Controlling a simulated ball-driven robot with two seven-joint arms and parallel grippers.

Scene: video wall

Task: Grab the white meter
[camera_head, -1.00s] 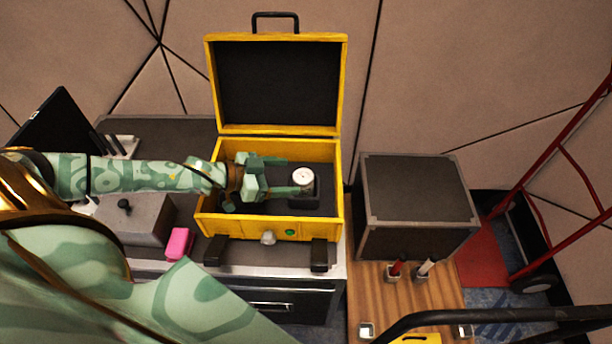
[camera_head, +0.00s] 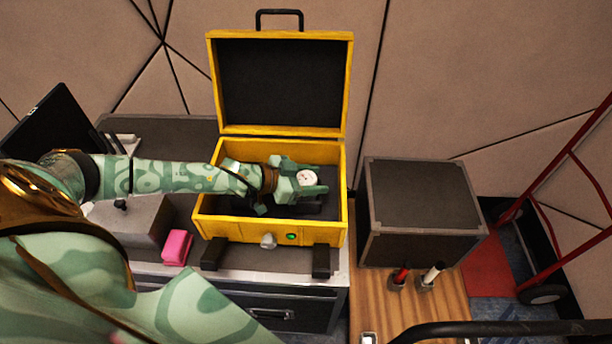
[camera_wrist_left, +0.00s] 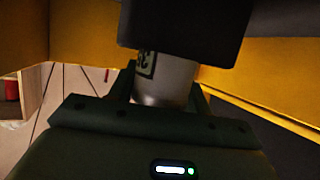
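The white meter (camera_head: 307,177) is a small white cylinder with a round dial, inside the open yellow case (camera_head: 215,228). My left gripper (camera_head: 312,181) reaches into the case from the left, with a finger on each side of the meter. In the left wrist view the meter's pale body (camera_wrist_left: 172,80) stands between the two fingers of my left gripper (camera_wrist_left: 165,92), with a dark block over part of it. The fingers look spread around it; firm contact does not show. My right gripper is not in view.
A pink block (camera_head: 177,247) and a grey box (camera_head: 135,225) lie left of the case on the cabinet. A dark crate (camera_head: 420,195) stands to the right. A red hand truck (camera_head: 560,190) is at far right. The case's raised lid (camera_head: 280,85) stands behind.

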